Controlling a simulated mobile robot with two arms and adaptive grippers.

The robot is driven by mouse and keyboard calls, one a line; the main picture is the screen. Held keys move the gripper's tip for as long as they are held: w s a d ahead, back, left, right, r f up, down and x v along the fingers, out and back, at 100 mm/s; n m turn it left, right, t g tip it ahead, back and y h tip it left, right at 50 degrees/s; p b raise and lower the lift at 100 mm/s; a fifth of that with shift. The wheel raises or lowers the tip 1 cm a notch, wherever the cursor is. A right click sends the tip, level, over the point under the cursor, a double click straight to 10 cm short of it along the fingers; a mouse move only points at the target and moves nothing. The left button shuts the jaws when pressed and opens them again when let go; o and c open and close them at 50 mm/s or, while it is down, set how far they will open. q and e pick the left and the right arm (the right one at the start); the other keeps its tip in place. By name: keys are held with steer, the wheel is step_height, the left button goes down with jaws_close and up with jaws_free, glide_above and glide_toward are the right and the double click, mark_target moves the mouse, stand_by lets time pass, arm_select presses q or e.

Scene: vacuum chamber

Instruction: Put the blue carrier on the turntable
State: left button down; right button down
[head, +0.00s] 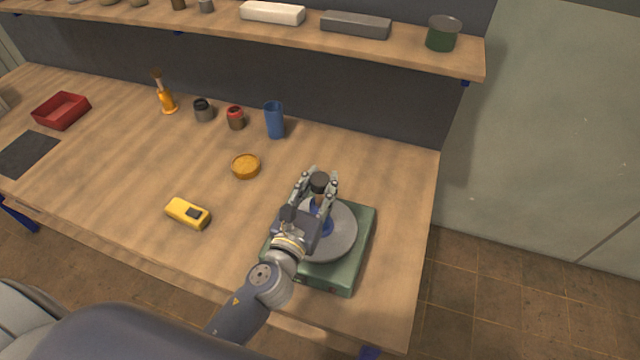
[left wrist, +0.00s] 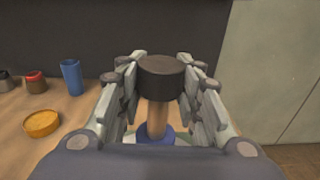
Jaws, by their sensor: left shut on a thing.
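The blue carrier has a dark knob on a tan stem above a blue base (head: 326,226). In the left wrist view its knob (left wrist: 162,68) stands upright between my fingers, with the blue base (left wrist: 146,131) below, partly hidden. My left gripper (head: 318,186) is shut on the carrier's upper part. The turntable is a grey disc (head: 343,232) on a green square housing (head: 345,277). The carrier is over the disc, left of its middle in the head view. I cannot tell whether its base touches the disc. My right gripper is not in view.
A yellow meter (head: 187,213) and an orange dish (head: 246,166) lie left of the turntable. A shelf (head: 400,49) runs above the wooden bench.

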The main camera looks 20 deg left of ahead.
arm_select(q)
steer(key=shift+r, duration=0.1)
steer(key=c, duration=1.1)
jaws_free()
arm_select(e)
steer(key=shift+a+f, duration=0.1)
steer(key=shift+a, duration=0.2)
arm_select(q)
steer(key=shift+s+a+b, duration=0.2)
steer(key=shift+s+b, duration=1.05)
steer(key=shift+s, duration=1.8)
steer(key=shift+s+a+b, duration=0.2)
steer(key=shift+s+b, duration=1.05)
steer(key=shift+s, duration=1.75)
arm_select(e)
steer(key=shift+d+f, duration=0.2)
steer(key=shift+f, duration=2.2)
